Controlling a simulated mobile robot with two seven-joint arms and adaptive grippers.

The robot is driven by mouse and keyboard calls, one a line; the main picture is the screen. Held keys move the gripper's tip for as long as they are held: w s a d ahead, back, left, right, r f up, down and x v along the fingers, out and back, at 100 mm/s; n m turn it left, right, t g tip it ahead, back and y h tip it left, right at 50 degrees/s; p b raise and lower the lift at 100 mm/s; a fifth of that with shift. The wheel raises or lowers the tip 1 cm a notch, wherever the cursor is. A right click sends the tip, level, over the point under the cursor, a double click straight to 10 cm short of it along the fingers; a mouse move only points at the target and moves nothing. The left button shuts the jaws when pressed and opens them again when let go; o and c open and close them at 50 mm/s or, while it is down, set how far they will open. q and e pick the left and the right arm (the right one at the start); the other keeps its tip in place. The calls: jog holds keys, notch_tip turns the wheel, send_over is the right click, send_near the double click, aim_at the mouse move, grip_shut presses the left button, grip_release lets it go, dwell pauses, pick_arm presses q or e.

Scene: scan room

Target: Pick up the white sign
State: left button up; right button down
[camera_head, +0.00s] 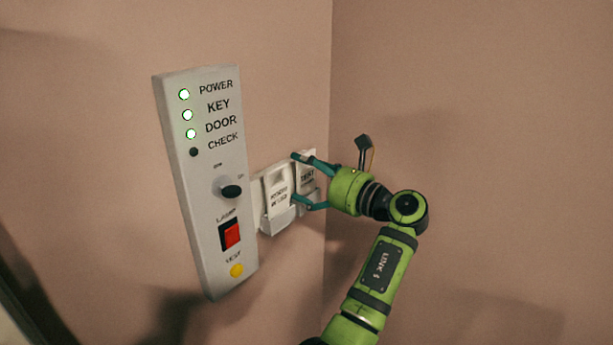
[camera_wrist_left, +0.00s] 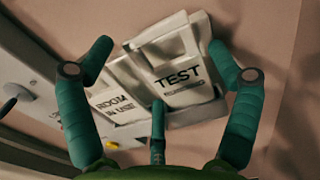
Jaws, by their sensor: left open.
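Two white signs hang side by side in pale holders on the wall. One, lettered "ROOM IN USE", is the left sign (camera_head: 277,190); it also shows in the left wrist view (camera_wrist_left: 112,98). The other, lettered "TEST" with a smaller blurred line below, is the right sign (camera_head: 307,172), large in the left wrist view (camera_wrist_left: 178,62). My left gripper (camera_head: 297,181) is open in front of the signs, its teal fingers spread. In the left wrist view, the "TEST" sign lies between the two outer fingers, and the third finger overlaps the view between the signs. Contact cannot be told.
A grey control panel (camera_head: 205,180) with lit green lamps, a dark knob, a red switch and a yellow button stands on the wall just left of the signs. The wall corner is close on the right. The wall below is bare.

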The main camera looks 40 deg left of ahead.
pick_arm(q)
jog(key=shift+a+f, duration=0.1)
jog(key=shift+a, duration=0.65)
jog(key=shift+w+d, duration=0.1)
jog(key=c, duration=0.7)
jog(key=shift+c, duration=0.3)
